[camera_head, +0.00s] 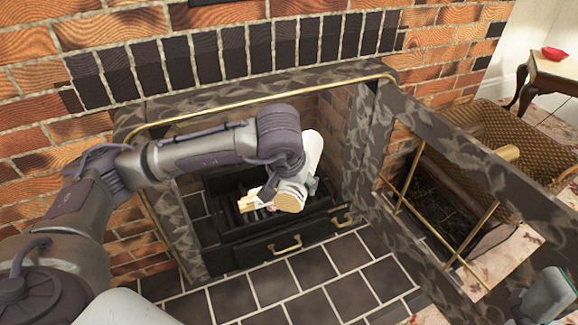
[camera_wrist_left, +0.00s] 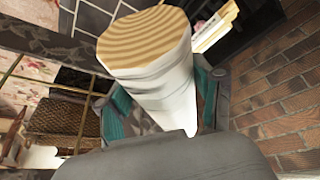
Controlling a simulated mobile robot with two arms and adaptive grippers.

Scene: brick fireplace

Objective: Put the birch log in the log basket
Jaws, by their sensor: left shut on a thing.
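The birch log (camera_head: 313,154) has white bark and a pale ringed cut end. My left gripper, mostly hidden behind its own wrist in the head view, is shut on it above the hearth opening. In the left wrist view the birch log (camera_wrist_left: 150,75) sits between the teal finger pads of my left gripper (camera_wrist_left: 160,100), its cut end toward the camera. The wicker log basket (camera_head: 540,150) stands to the right, beyond the stone side panel; it also shows in the left wrist view (camera_wrist_left: 62,122). My right gripper (camera_head: 535,300) is partly in view at the lower right; its jaw state is unclear.
A black grate with a drawer (camera_head: 285,243) and pale wood pieces (camera_head: 249,202) lies below the left gripper. The dark stone panel (camera_head: 450,140) and brass rails (camera_head: 478,228) stand between hearth and basket. A small table (camera_head: 552,72) holds a red dish.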

